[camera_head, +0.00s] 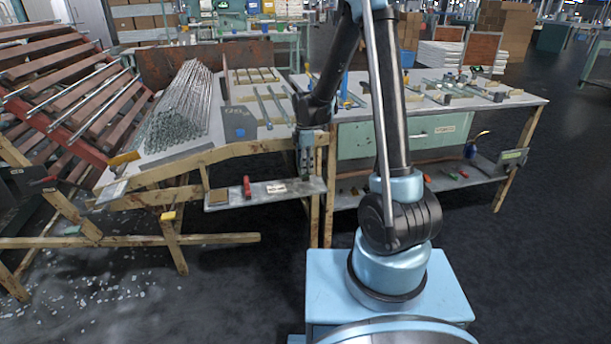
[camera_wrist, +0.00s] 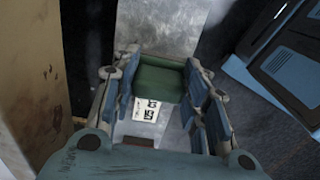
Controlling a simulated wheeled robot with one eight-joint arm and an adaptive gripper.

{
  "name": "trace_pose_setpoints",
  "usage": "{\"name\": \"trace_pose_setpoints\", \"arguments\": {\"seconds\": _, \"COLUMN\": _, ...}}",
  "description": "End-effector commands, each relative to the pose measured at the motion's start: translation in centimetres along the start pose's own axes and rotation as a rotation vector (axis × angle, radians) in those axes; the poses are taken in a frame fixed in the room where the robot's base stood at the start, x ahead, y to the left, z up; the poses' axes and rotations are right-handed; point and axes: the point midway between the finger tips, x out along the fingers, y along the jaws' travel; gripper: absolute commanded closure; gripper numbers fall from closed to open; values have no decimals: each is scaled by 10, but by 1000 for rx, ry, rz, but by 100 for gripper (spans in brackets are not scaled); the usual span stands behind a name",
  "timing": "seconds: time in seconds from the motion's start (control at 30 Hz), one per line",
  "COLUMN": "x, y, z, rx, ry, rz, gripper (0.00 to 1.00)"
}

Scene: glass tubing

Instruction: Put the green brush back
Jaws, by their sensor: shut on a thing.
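The green brush (camera_wrist: 160,78) shows in the wrist view as a dark green block between the two fingers of my gripper (camera_wrist: 162,90). The gripper is shut on it. In the head view my gripper (camera_head: 304,168) points down above the right end of a narrow grey shelf (camera_head: 310,186) at the front of the bench. The green brush is too small or hidden to make out there. In the wrist view the shelf (camera_wrist: 160,30) lies beneath the brush, with a white printed label (camera_wrist: 147,108) on it. I cannot tell whether the brush touches the shelf.
A red-handled brush (camera_head: 247,187) and a brown block (camera_head: 218,197) sit on the narrow shelf, left of its label (camera_head: 276,187). A wooden post (camera_head: 330,185) stands close to the right of my gripper. Glass tubes (camera_head: 185,105) lie piled on the bench.

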Motion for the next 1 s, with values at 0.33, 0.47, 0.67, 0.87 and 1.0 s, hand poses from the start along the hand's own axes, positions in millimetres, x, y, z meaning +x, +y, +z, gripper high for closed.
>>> {"name": "trace_pose_setpoints", "arguments": {"seconds": 0.33, "x": 31, "y": 1, "z": 0, "rx": 0, "ry": 0, "rz": 0, "gripper": 97}}
{"name": "trace_pose_setpoints", "arguments": {"seconds": 0.47, "x": 42, "y": 0, "z": 0, "rx": 1, "ry": 0, "rz": 0, "gripper": 97}}
{"name": "trace_pose_setpoints", "arguments": {"seconds": 0.67, "x": 45, "y": 0, "z": 0, "rx": 1, "ry": 0, "rz": 0, "gripper": 97}}
{"name": "trace_pose_setpoints", "arguments": {"seconds": 0.87, "x": 46, "y": 0, "z": 0, "rx": 1, "ry": 0, "rz": 0, "gripper": 97}}
{"name": "trace_pose_setpoints", "arguments": {"seconds": 1.0, "x": 46, "y": 0, "z": 0, "rx": 1, "ry": 0, "rz": 0, "gripper": 39}}
